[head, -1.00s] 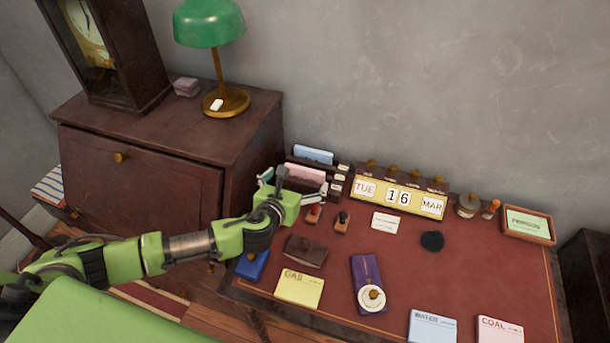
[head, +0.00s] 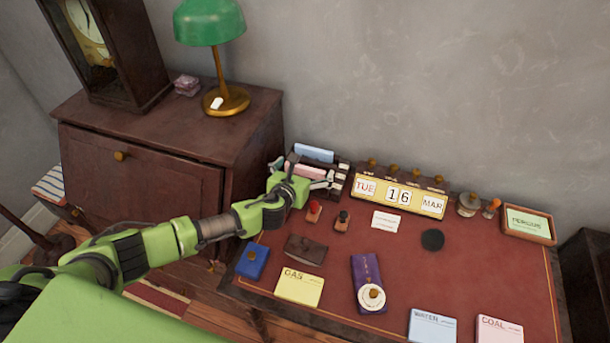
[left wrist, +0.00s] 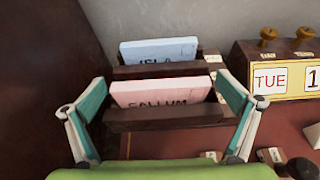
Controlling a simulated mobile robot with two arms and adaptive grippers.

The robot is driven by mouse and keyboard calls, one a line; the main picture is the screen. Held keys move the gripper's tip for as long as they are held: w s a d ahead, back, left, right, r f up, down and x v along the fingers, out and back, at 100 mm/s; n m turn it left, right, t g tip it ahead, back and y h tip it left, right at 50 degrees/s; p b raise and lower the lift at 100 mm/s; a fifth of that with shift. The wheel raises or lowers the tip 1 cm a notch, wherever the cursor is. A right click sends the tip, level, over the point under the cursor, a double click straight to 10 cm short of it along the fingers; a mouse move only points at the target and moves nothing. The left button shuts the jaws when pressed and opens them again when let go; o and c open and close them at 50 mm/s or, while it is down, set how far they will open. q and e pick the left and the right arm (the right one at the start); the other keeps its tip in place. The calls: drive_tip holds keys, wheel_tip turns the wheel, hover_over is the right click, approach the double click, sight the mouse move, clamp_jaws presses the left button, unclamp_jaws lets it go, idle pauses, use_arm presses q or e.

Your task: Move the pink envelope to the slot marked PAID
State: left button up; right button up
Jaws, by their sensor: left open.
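A pink envelope (head: 306,170) stands upright in a dark letter rack (left wrist: 160,118) at the desk's back left; in the left wrist view the pink envelope (left wrist: 160,91) bears a name partly hidden by the rack's front. A blue envelope (head: 314,154) stands in the slot behind it, also in the left wrist view (left wrist: 158,50). My left gripper (head: 303,172) is open at the rack, its fingers to either side of the pink envelope without visible contact. Small labels (head: 343,168) sit at the rack's right end; I cannot read PAID on any. My right gripper is not in view.
A calendar block (head: 398,196) stands right of the rack, and two stamps (head: 314,211) stand in front. Gas (head: 299,287), water (head: 432,327) and pink coal (head: 499,329) cards lie near the front edge. A dark cabinet (head: 150,175) with a lamp stands left.

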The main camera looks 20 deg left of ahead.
use_arm(q)
drive_tip(key=c, duration=1)
drive_tip(key=shift+c, duration=0.2)
